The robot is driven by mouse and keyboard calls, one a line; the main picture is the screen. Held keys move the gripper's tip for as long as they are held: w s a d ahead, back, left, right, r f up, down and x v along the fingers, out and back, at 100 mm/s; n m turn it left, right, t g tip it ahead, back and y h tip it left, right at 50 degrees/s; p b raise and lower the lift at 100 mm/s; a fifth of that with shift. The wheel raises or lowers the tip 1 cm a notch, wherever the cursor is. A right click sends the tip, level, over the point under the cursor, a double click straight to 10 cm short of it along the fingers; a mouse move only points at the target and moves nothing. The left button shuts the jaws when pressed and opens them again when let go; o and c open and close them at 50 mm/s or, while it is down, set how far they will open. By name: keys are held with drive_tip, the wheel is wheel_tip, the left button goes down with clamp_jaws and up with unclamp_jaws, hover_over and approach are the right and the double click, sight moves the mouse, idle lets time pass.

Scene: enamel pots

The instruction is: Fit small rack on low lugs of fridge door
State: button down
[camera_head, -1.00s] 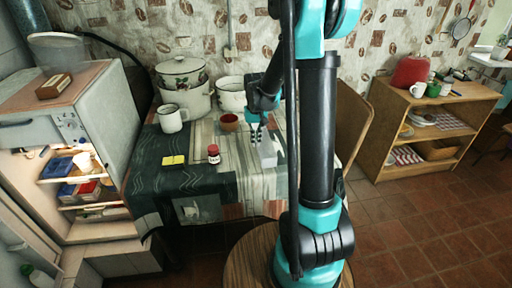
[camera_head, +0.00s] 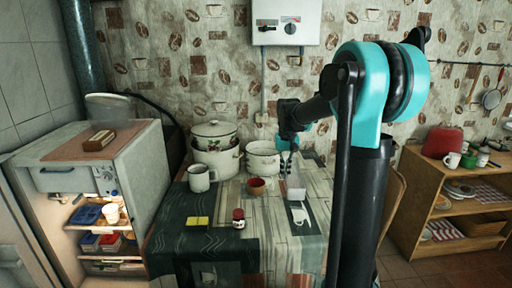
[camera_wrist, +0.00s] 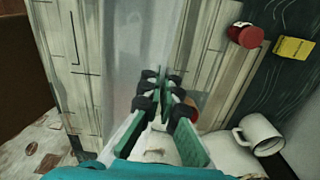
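The small rack (camera_head: 297,184) is a pale, translucent piece above the patterned table. In the wrist view the rack (camera_wrist: 138,45) stretches away from the fingertips as a blurred band. My gripper (camera_head: 289,163) is at its upper end; in the wrist view the fingers (camera_wrist: 161,82) are close together on its near edge, and the exact contact is hard to see. The open fridge (camera_head: 105,190) stands left of the table, its lit shelves holding blue and red boxes. Part of the fridge door (camera_head: 14,215) shows at the left edge. Its low lugs cannot be made out.
On the table (camera_head: 190,240) are a lidded pot (camera_head: 214,150), a second pot (camera_head: 263,160), a white mug (camera_head: 199,178), a brown bowl (camera_head: 257,187), a red-lidded jar (camera_head: 238,218) and a yellow pad (camera_head: 198,221). A wooden shelf unit (camera_head: 440,200) stands at right.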

drive_tip(key=w+d+f+m, duration=0.2)
drive_tip(key=w+d+f, duration=0.1)
drive_tip(key=w+f, duration=0.3)
drive_tip(key=shift+w+f, duration=0.15)
drive_tip(key=shift+w, duration=1)
